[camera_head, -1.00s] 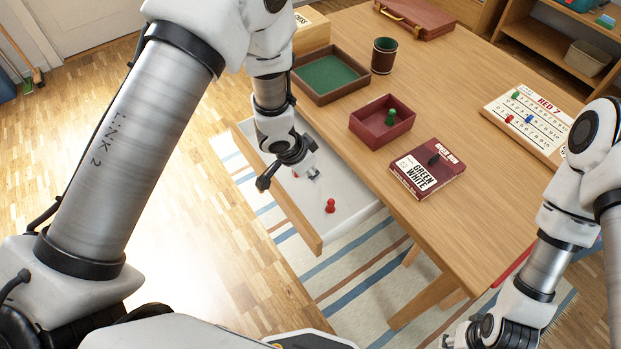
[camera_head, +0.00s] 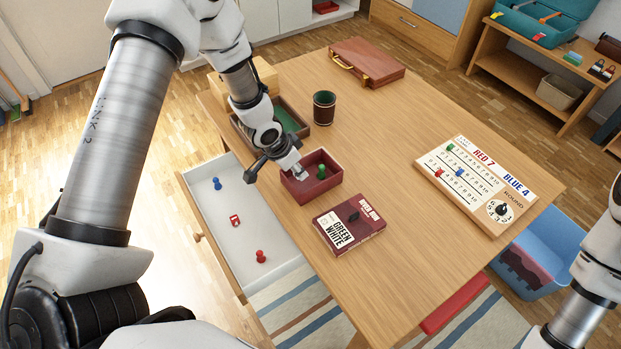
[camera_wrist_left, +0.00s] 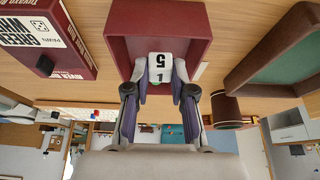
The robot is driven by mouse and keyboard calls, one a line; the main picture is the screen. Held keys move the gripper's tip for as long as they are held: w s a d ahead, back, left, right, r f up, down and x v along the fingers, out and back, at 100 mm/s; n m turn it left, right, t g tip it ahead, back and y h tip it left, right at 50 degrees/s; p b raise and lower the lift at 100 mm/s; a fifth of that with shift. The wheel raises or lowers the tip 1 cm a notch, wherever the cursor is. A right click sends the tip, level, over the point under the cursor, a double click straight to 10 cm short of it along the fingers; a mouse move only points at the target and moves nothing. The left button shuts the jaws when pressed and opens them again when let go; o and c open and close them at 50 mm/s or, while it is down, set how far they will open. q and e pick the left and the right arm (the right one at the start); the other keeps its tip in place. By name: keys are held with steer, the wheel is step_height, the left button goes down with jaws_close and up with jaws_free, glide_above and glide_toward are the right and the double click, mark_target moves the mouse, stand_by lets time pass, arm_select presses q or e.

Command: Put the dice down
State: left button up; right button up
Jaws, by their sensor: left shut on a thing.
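My left gripper (camera_head: 284,174) is shut on a white die (camera_wrist_left: 160,67) with black numbers, 5 and 1 showing. In the left wrist view the die shows in front of the box (camera_wrist_left: 119,48). I cannot tell whether the die touches the box. A green pawn (camera_head: 321,171) stands in the box. Only part of my right arm shows at the right edge; its gripper is out of view.
A game box (camera_head: 349,222) with a dark pawn lies in front of the red box. A green-lined tray (camera_head: 290,119) and a dice cup (camera_head: 324,108) stand behind. The open drawer (camera_head: 239,250) holds two pawns and a red tag. A scoreboard (camera_head: 478,183) lies right.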

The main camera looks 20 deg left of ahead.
mark_target(300, 188)
arm_select(q)
steer(key=x, duration=0.2)
steer(key=s+x, duration=0.1)
steer(key=x, duration=0.1)
steer(key=shift+d+f, duration=0.1)
steer(key=shift+f, duration=0.5)
steer(key=shift+a, duration=0.2)
steer(key=shift+f, duration=0.1)
steer(key=o, duration=0.8)
steer(key=shift+d, duration=0.1)
steer(key=shift+c, duration=0.2)
steer(key=p+v, duration=0.1)
steer(key=v, duration=1.1)
